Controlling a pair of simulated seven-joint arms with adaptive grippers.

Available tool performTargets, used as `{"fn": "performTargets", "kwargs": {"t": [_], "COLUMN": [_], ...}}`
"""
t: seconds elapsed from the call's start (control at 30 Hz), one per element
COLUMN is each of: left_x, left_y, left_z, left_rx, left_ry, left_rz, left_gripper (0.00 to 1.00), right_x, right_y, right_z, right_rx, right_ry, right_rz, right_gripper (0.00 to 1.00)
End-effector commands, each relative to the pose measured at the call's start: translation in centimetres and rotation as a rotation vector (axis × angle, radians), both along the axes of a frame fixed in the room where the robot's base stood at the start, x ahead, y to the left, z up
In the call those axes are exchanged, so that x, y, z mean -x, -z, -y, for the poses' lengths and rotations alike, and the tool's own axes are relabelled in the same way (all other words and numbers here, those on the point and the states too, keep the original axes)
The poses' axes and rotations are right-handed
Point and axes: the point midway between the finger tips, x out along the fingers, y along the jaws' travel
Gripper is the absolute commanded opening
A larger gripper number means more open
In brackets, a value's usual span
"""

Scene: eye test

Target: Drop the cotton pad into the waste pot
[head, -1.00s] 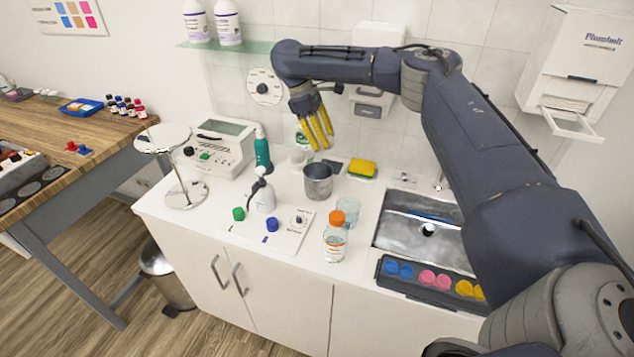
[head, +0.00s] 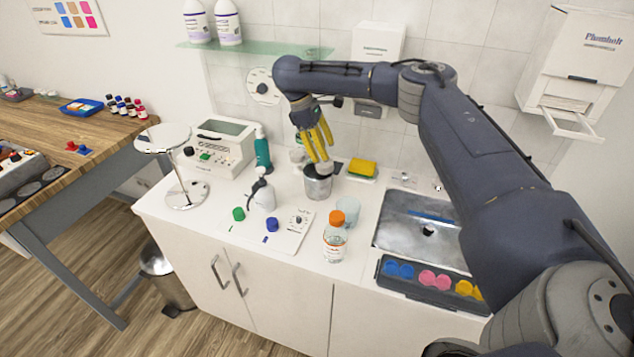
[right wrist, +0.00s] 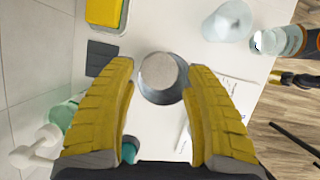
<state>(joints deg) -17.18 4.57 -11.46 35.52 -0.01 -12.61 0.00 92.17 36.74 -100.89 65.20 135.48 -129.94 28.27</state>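The waste pot (head: 317,189) is a grey metal cup standing upright on the white counter. My right gripper (head: 318,157), with yellow fingers, points down just above its mouth. The cotton pad (head: 325,168), pale and round, is just below the fingertips at the pot's mouth. In the right wrist view the pad (right wrist: 158,70) lies between the fingers, with a narrow gap on each side, so the gripper is open. The pot's wall (right wrist: 172,97) shows behind it. I cannot tell whether the pad is falling or resting. My left gripper is out of view.
An orange-capped bottle (head: 335,243) and a glass beaker (head: 349,208) stand in front of the pot to the right. A spray bottle (head: 263,195) is left, a yellow sponge (head: 362,167) right. The sink (head: 410,240) lies further right.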

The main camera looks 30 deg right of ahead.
Motion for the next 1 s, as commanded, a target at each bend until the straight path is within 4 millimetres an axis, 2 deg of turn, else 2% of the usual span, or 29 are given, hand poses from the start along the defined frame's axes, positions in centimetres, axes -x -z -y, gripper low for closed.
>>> {"fn": "performTargets", "kwargs": {"t": [0.1,0.33,0.47,1.0], "left_x": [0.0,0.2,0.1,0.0], "left_y": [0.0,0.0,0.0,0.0], "left_z": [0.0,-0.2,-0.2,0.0], "left_rx": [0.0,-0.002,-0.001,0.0], "left_ry": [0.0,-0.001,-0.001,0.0], "left_rz": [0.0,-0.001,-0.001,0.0], "left_gripper": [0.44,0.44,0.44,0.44], "right_x": [0.0,0.0,-0.3,-2.5], "right_y": [0.0,-0.1,-0.8,-8.8], "right_z": [0.0,0.0,-0.3,-2.6], "right_rx": [0.0,0.0,0.0,0.001], "right_ry": [0.0,0.0,0.0,0.001], "right_rz": [0.0,0.0,0.001,0.003], "right_gripper": [0.62,0.62,0.62,0.62]}}
